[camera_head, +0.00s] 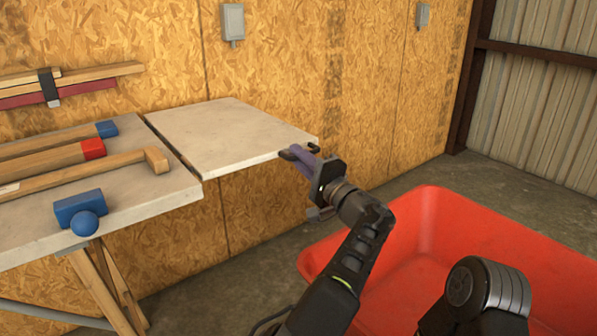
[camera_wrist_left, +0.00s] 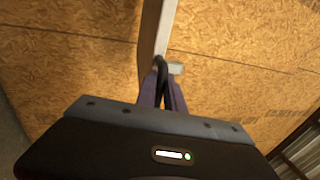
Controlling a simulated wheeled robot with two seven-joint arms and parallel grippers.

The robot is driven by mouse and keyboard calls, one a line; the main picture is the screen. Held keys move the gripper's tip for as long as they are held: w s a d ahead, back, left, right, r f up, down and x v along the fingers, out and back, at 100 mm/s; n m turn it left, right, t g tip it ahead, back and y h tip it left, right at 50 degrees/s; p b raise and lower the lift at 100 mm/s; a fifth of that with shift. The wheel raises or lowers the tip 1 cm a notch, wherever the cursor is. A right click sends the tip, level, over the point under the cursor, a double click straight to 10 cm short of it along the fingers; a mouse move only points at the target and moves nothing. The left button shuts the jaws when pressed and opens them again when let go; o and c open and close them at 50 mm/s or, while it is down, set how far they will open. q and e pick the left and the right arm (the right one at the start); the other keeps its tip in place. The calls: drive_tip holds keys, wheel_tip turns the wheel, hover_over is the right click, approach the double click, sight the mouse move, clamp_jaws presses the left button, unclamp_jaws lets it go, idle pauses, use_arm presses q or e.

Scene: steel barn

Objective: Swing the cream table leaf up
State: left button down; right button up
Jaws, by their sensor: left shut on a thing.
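The cream table leaf (camera_head: 225,134) is raised beside the table, about level with its top, with a dark gap along the hinge side. In the left wrist view the leaf shows edge-on as a narrow pale strip (camera_wrist_left: 166,28). My left gripper (camera_head: 299,153) is at the leaf's outer right edge, shut on a dark handle there. The purple fingers (camera_wrist_left: 160,88) close around a dark looped part in the left wrist view. My right gripper is out of view; only a dark part of my arm shows at the lower right.
A large red tub (camera_head: 430,215) stands on the floor at the right. A chipboard wall (camera_head: 290,70) stands close behind the leaf.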

use_arm(q)
drive_tip(key=shift+r+n, duration=0.4)
drive_tip(key=shift+r, duration=0.05)
drive_tip(key=shift+r, duration=0.1)
drive_tip(key=c, duration=1.5)
unclamp_jaws()
drive_tip(key=shift+a, duration=0.1)
drive_tip(key=shift+o, duration=0.2)
drive_tip(key=v, duration=0.8)
